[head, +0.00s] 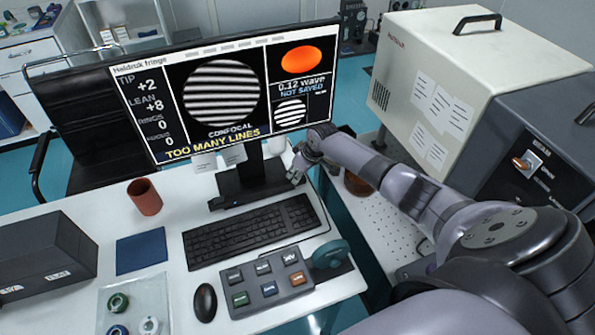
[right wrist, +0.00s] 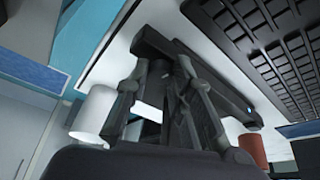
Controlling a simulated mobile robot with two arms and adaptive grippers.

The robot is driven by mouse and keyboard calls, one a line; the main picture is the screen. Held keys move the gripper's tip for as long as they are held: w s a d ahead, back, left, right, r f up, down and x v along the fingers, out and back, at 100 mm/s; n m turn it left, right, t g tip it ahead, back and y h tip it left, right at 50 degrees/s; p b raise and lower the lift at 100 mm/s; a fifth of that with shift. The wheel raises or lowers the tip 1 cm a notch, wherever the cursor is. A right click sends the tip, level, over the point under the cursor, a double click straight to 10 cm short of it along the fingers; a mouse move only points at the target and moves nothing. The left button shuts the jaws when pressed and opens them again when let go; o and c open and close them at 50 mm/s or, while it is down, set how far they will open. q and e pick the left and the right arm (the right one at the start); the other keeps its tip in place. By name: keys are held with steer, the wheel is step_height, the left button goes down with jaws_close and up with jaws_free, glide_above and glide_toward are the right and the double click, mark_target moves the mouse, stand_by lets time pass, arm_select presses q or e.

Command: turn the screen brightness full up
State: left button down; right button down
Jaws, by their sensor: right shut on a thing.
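The screen (head: 222,88) stands on a dark stand (head: 250,184) and is lit. It shows striped fringe pictures, an orange oval and the words "TOO MANY LINES". My right gripper (head: 299,172) is just below the screen's lower right edge. My left gripper is out of view.
A keyboard (head: 251,231), a button box (head: 268,284) and a teal round knob (head: 329,255) lie in front of the screen. A red-brown cup (head: 145,197) stands left. A white cylinder (right wrist: 95,113) is beside my fingers. A large cream box (head: 433,75) stands right.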

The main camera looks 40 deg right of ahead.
steer(key=c, duration=1.4)
jaws_free()
steer(key=shift+r, duration=0.15)
steer(key=v, duration=1.2)
